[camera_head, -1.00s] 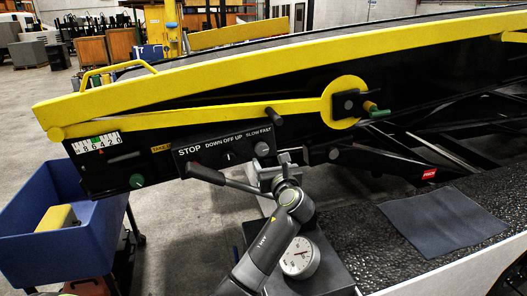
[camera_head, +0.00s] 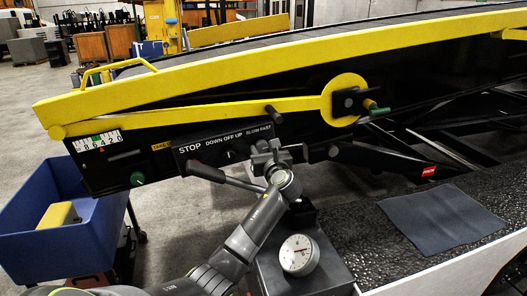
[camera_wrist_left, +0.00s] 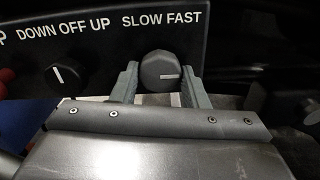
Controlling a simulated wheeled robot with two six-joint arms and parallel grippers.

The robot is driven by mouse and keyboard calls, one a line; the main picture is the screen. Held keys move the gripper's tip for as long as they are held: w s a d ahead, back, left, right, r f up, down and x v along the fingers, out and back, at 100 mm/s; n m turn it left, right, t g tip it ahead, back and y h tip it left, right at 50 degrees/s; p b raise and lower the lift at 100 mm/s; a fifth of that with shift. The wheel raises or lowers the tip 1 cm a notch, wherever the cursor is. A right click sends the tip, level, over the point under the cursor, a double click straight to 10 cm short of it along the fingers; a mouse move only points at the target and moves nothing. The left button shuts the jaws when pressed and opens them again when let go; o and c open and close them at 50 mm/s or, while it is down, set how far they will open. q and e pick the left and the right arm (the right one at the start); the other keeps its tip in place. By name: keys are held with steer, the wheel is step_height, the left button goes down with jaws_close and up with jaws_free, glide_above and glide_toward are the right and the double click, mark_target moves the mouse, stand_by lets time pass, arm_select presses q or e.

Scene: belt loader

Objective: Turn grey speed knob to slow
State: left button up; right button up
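The grey speed knob (camera_wrist_left: 165,72) is round, on the black control panel (camera_wrist_left: 95,60) below the words SLOW FAST. Its white mark lies about level and points right, toward the FAST side. My left gripper (camera_wrist_left: 164,80) is open, with one finger on each side of the knob. A narrow gap shows at the left finger; contact at the right finger is unclear. In the head view my left gripper (camera_head: 266,153) is at the panel's right end and covers the knob. My right gripper is not in view.
A DOWN OFF UP knob (camera_wrist_left: 62,76) sits left of the speed knob. A black lever (camera_head: 215,176) juts out below STOP. A round dial gauge (camera_head: 299,254) stands below my left arm. A yellow bar (camera_head: 220,112) runs above the panel.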

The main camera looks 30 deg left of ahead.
arm_select(q)
steer(key=c, duration=0.5)
steer(key=shift+o, duration=0.2)
steer(key=shift+n, duration=0.3)
steer(key=n, duration=0.3)
steer(key=shift+f, duration=0.1)
steer(key=n, duration=0.4)
steer(key=shift+b, duration=0.3)
steer(key=n+b, duration=0.2)
steer(key=n, duration=0.3)
steer(key=shift+w+d+n, duration=0.1)
steer(key=shift+n, duration=0.2)
steer(key=shift+n+b, duration=1.1)
steer(key=shift+n, duration=1.2)
